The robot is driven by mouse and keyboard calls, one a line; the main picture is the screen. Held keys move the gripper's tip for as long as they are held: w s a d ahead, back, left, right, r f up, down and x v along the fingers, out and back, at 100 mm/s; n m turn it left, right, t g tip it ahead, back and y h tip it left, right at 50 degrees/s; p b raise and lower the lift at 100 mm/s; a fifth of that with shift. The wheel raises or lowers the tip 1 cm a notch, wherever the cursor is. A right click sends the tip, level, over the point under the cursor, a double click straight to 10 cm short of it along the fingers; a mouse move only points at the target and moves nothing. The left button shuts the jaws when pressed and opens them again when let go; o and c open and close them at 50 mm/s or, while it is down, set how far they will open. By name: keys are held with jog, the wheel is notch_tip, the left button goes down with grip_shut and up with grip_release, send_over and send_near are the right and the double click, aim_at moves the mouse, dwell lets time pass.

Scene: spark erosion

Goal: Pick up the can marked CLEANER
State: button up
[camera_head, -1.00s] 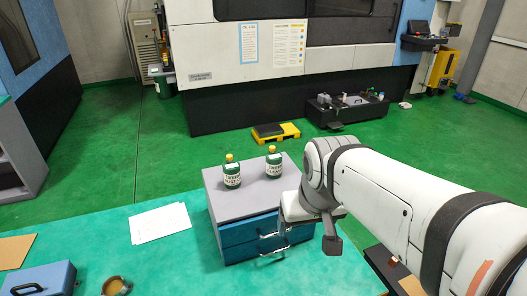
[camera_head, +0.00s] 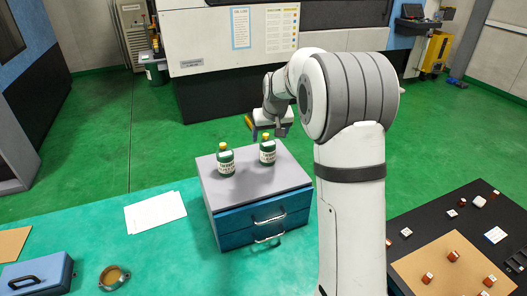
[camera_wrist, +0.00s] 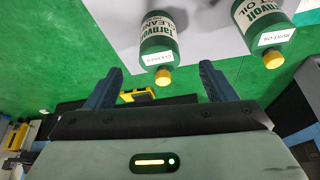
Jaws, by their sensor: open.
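The can marked CLEANER (camera_wrist: 157,42) is green with a yellow cap and a cream label. In the wrist view it shows upside down, ahead of and between my gripper's fingers (camera_wrist: 161,70). A similar can with a label ending in OIL (camera_wrist: 262,28) is to its right there. In the head view, the CLEANER can appears to be the right one (camera_head: 267,151) and the other the left one (camera_head: 226,162). Both stand upright on a grey-topped drawer cabinet (camera_head: 293,174). My gripper (camera_head: 274,132) is open and empty, just behind and above the right can, apart from it.
The cabinet has blue drawers. White paper (camera_head: 155,211), a blue box (camera_head: 38,273) and a brown ring-shaped part (camera_head: 113,277) lie on the green surface at left. A black bench with small red-brown parts (camera_head: 453,256) is at lower right. A large machine stands behind.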

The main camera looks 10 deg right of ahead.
aim_at(268, 143)
jog(key=shift+w+f, duration=0.5)
jog(key=shift+w, duration=0.2)
jog(key=p+x, duration=0.3)
jog(key=x, duration=0.4)
jog(key=shift+w+f, duration=0.1)
jog(key=shift+f, duration=0.15)
jog(key=c, duration=1.2)
